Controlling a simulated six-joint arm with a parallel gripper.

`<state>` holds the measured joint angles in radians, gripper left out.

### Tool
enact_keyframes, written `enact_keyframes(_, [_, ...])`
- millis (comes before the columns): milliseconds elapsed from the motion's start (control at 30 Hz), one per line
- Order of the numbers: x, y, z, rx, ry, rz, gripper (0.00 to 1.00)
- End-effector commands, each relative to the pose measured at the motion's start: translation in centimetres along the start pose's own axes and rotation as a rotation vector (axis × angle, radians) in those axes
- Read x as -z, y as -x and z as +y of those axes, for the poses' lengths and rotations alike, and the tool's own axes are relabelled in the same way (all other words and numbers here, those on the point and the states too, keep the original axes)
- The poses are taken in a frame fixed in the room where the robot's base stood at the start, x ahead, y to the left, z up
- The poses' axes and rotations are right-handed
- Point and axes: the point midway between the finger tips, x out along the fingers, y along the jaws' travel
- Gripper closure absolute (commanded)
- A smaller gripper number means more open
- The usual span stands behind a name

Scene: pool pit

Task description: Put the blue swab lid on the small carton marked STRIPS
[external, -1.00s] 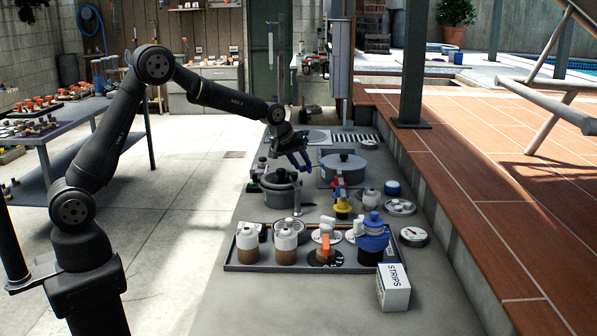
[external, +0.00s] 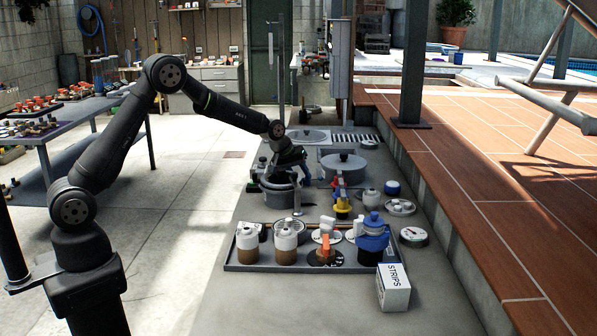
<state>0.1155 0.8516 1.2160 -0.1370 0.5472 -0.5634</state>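The small white carton marked STRIPS (external: 393,287) stands on the grey counter at the tray's front right corner. A dark jar with a blue top (external: 372,220) stands at the tray's right end. A small blue round item (external: 392,187) sits farther back on the right. I cannot tell which of these blue things is the swab lid. My gripper (external: 287,176) is low over the dark grey pot (external: 280,194), behind the tray and well away from the carton. Its fingers are mostly hidden by the wrist and pot, so its opening and any held object do not show.
The tray (external: 240,267) holds brown-and-white jars (external: 286,247) and an orange-handled item (external: 325,248). A lidded pot (external: 343,166), a yellow item (external: 342,206) and a round gauge (external: 414,236) stand nearby. A raised tiled edge borders the right. The counter left of the carton is clear.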

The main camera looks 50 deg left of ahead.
Motion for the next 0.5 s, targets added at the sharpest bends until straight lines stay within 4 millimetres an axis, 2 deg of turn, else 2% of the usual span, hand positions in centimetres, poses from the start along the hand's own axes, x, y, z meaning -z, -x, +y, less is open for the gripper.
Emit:
enact_keyframes(33, [0.0,0.0,0.0,0.000,0.000,0.000,0.52])
enact_keyframes(67, [0.0,0.0,0.0,0.000,0.000,0.000,0.47])
enact_keyframes(367, [0.1,0.2,0.1,-0.001,0.000,0.001,0.47])
enact_keyframes(500, [0.2,1.3,0.2,-0.002,0.000,0.003,0.47])
